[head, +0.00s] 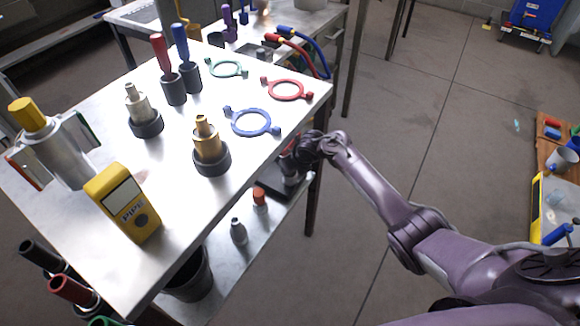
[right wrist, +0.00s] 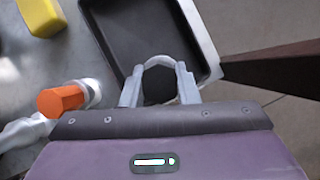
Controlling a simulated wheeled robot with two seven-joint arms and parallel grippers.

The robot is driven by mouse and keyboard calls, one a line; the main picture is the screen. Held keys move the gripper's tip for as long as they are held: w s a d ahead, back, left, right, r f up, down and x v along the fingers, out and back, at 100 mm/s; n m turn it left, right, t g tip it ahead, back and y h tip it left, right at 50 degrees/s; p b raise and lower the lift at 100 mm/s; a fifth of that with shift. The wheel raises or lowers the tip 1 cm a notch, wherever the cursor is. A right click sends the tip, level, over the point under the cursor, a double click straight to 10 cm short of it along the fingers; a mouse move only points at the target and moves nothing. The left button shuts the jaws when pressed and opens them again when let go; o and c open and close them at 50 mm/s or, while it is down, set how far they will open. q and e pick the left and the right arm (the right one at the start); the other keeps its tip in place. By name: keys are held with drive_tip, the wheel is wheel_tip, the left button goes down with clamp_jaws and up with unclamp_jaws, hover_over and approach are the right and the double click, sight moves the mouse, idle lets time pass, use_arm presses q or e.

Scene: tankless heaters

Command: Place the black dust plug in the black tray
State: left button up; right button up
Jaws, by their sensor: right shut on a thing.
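The black tray (right wrist: 112,28) has a pale rim and fills the top middle of the right wrist view. In the head view part of it (head: 268,187) shows on the lower shelf, below the table's right edge. My right gripper (right wrist: 158,72) is shut on the black dust plug (right wrist: 157,88), a dark rounded piece between its pale fingers. The plug overlaps the tray's near part in the right wrist view; I cannot tell whether it touches the tray. In the head view my right gripper (head: 289,166) is low beside the table edge, partly hidden. My left gripper is not in view.
An orange-capped fitting (right wrist: 62,98) lies left of my right gripper, and a yellow object (right wrist: 41,16) is beyond it. A dark table leg (right wrist: 270,70) stands right of the tray. The tabletop (head: 255,185) above holds several fittings, rings and a yellow meter (head: 122,203).

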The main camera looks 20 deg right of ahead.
drive_tip(key=shift+w+a+r+g, duration=0.2)
drive_tip(key=shift+w+g, duration=0.2)
drive_tip(key=shift+g, duration=0.2)
drive_tip(key=shift+s+d+f, duration=0.1)
drive_tip(key=shift+s+f, duration=0.05)
drive_tip(key=shift+f, duration=0.7)
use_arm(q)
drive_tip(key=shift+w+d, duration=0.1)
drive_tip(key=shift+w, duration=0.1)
use_arm(e)
drive_tip(key=shift+f, duration=0.1)
drive_tip(key=o, duration=1.1)
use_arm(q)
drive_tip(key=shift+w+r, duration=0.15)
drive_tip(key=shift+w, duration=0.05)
